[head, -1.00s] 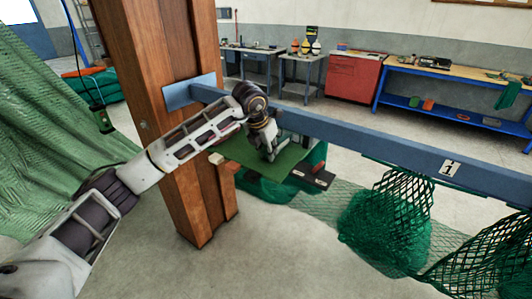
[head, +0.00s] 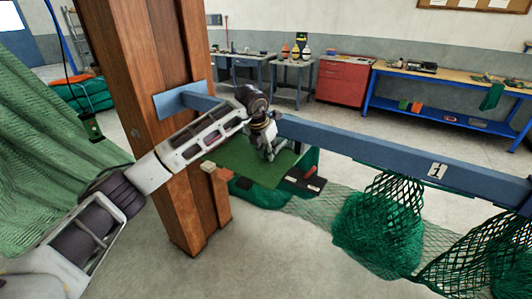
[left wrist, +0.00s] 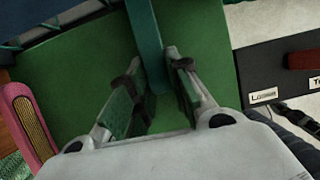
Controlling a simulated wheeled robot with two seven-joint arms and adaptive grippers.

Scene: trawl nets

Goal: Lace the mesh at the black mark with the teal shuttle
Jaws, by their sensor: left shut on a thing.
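My left gripper (head: 268,153) is over the green board (head: 235,158) beside the wooden post. In the left wrist view its two fingers (left wrist: 157,88) are closed around a teal bar, the teal shuttle (left wrist: 148,40), whose far end runs out of the picture. In the head view the shuttle cannot be made out behind the gripper. Dark green mesh (head: 385,235) hangs in bunches from the blue beam at the right. I cannot make out a black mark on it. My right gripper is in neither view.
The blue beam (head: 380,153) runs from the wooden post (head: 165,80) to the right edge. A black labelled tray (head: 305,181) sits at the green board's right; a pink-and-yellow thing (left wrist: 28,120) lies at its left. Workbenches stand behind; the floor between is open.

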